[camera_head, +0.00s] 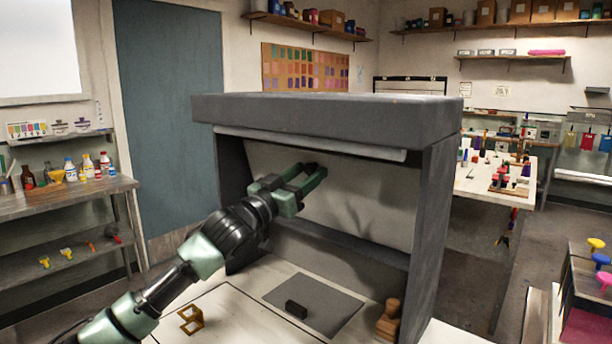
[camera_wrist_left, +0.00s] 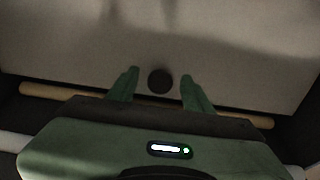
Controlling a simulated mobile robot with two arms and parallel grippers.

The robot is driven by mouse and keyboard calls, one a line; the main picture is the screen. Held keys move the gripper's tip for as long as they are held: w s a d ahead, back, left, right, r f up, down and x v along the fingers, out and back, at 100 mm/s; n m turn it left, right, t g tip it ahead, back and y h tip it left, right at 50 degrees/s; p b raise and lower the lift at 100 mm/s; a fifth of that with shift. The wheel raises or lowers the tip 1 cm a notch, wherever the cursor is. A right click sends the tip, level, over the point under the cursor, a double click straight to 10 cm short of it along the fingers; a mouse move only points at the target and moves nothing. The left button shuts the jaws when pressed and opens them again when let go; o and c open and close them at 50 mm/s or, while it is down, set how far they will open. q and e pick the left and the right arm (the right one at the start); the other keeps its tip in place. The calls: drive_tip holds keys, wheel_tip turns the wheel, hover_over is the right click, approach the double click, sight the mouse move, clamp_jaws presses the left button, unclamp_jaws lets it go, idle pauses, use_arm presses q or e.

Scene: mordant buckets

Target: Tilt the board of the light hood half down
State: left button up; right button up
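The light hood (camera_head: 325,115) is a dark grey box, open at the front, on a white table. Its board (camera_head: 375,195) is a pale grey panel inside, leaning below the hood's top; it also fills the upper part of the left wrist view (camera_wrist_left: 60,45). A dark round knob (camera_wrist_left: 160,81) sits on the board. My left gripper (camera_head: 309,171) reaches into the hood and is open. In the left wrist view its fingertips (camera_wrist_left: 160,75) stand on either side of the knob, with gaps on both sides. The head view does not show the knob. My right gripper is not in view.
On the hood's floor are a grey mat (camera_head: 330,317) with a small dark block (camera_head: 296,309), and wooden blocks (camera_head: 388,320) by the right wall. A small wooden frame (camera_head: 191,320) lies in front. The hood's side walls (camera_head: 428,235) and top bound the space around my arm.

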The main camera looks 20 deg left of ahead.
use_arm(q)
drive_tip(key=b+v, duration=0.2)
drive_tip(key=v, duration=0.5)
drive_tip(key=shift+s, duration=0.4)
drive_tip(key=shift+a+f, duration=0.15)
drive_tip(key=shift+a, duration=0.05)
